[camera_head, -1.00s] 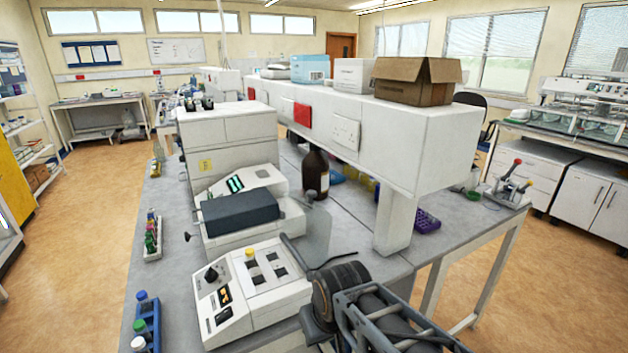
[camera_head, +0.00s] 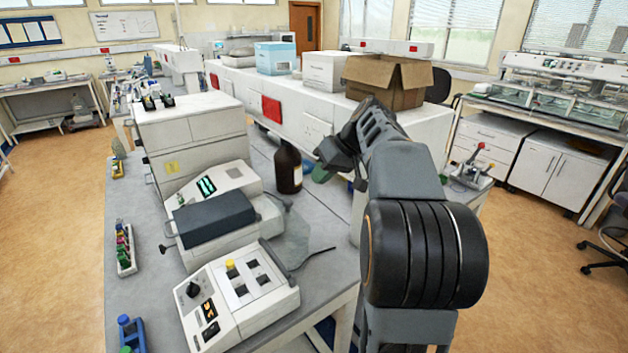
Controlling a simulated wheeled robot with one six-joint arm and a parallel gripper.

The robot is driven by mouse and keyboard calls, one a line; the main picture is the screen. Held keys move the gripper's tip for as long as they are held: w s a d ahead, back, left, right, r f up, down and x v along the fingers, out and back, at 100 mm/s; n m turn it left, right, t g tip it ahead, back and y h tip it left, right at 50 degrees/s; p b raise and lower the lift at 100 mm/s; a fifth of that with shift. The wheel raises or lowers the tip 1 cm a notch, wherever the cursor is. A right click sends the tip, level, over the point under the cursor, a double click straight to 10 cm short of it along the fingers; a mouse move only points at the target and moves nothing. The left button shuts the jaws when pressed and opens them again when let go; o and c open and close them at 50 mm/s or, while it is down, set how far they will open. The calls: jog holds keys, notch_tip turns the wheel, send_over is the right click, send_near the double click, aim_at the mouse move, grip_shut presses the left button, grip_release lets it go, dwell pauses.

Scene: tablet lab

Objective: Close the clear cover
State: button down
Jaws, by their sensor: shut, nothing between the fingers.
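The white instrument (camera_head: 240,294) with a dark knob, a yellow button and several dark square openings sits at the bench's front edge. A see-through grey panel, which looks like the clear cover (camera_head: 292,238), stands open behind its top and leans back. A thin dark rod (camera_head: 312,258) sticks out to the right beside it. My gripper (camera_head: 335,158) is shut and empty, raised in front of the long white shelf unit, up and right of the cover and apart from it. My arm hides part of the bench on the right.
A white device with a dark grey lid (camera_head: 214,214) stands just behind the instrument. A brown bottle (camera_head: 288,168) stands behind the cover. A tube rack (camera_head: 125,250) is at the left. An open cardboard box (camera_head: 388,84) sits on the shelf unit (camera_head: 312,130).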

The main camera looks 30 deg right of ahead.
jog(key=p+x, duration=0.1)
jog(key=x, duration=0.7)
jog(key=shift+a, duration=0.2)
jog(key=s+a+n+h+b, duration=0.2)
jog(key=a+h+b, duration=0.45)
jog(key=a, duration=0.85)
jog(key=shift+s+a+f+n+t+h+b, duration=0.2)
jog(key=shift+a+f+n+t+h+b, duration=0.25)
jog(key=shift+a+f+h+b, duration=1.5)
jog(key=shift+s+a+f+n+t+h+b, duration=0.4)
jog(key=shift+a+f+h+b, duration=0.95)
jog(key=shift+a+f, duration=1.15)
jog(key=shift+s+a+f+n+t+h+b, duration=0.1)
jog(key=shift+a+f+n+t+h+b, duration=0.35)
jog(key=shift+a+f+h+b, duration=1.5)
jog(key=shift+a+f+y+p, duration=0.25)
jog(key=shift+f+y+p, duration=0.05)
jog(key=shift+f+y, duration=0.15)
